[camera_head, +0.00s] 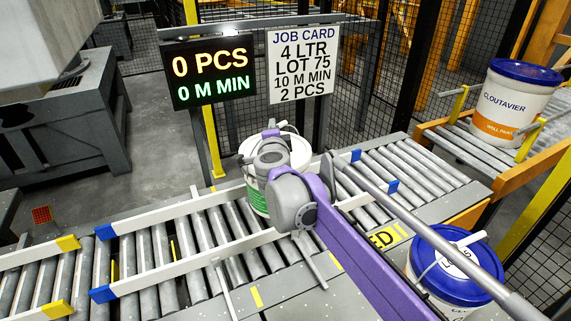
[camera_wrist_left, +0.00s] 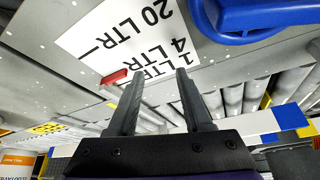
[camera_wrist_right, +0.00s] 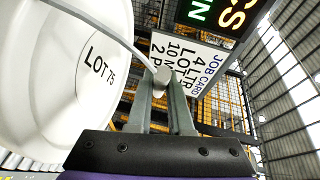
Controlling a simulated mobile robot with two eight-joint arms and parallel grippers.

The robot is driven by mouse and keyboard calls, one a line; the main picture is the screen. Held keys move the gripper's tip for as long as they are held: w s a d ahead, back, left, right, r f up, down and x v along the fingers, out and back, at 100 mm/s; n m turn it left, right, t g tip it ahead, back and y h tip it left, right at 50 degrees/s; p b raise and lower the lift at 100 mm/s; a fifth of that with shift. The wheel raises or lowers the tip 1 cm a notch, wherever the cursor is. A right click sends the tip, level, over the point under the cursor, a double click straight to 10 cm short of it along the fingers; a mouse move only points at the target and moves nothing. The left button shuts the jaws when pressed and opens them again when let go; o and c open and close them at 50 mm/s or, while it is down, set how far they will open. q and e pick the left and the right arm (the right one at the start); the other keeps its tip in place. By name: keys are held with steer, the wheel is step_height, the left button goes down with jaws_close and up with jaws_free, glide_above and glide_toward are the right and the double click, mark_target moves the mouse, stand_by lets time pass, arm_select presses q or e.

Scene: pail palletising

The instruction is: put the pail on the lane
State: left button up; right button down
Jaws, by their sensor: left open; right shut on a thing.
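A white pail (camera_head: 257,200) with a green label is over the roller lane (camera_head: 205,240), near its rear white guide rail. My arm partly hides it, and I cannot tell whether its base touches the rollers. My right gripper (camera_head: 271,135) is shut on the grip of its wire handle. In the right wrist view the pail's white lid (camera_wrist_right: 60,60), marked LOT 75, is left of the fingers (camera_wrist_right: 162,80). My left gripper (camera_wrist_left: 160,75) is open and empty in its wrist view, near a sheet (camera_wrist_left: 110,30) marked 20, 4 and 1 LTR with a red marker.
A blue-lidded pail (camera_head: 455,270) stands at the lower right. Another blue-lidded pail (camera_head: 505,105) is on the right conveyor. The display (camera_head: 210,72) reads 0 PCS, 0 M MIN; the job card (camera_head: 302,65) reads 4 LTR, LOT 75, 2 PCS. The lane's left rollers are clear.

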steer(key=f, duration=0.4)
steer(key=shift+w+a+f+b, duration=0.1)
steer(key=shift+w+f+b, duration=0.05)
steer(key=shift+w+b, duration=0.15)
steer(key=shift+f, duration=2.2)
steer(key=c, duration=1.2)
jaws_free()
steer(key=shift+f, duration=0.1)
steer(key=o, duration=0.4)
steer(key=shift+s, duration=0.1)
steer(key=shift+c, duration=0.2)
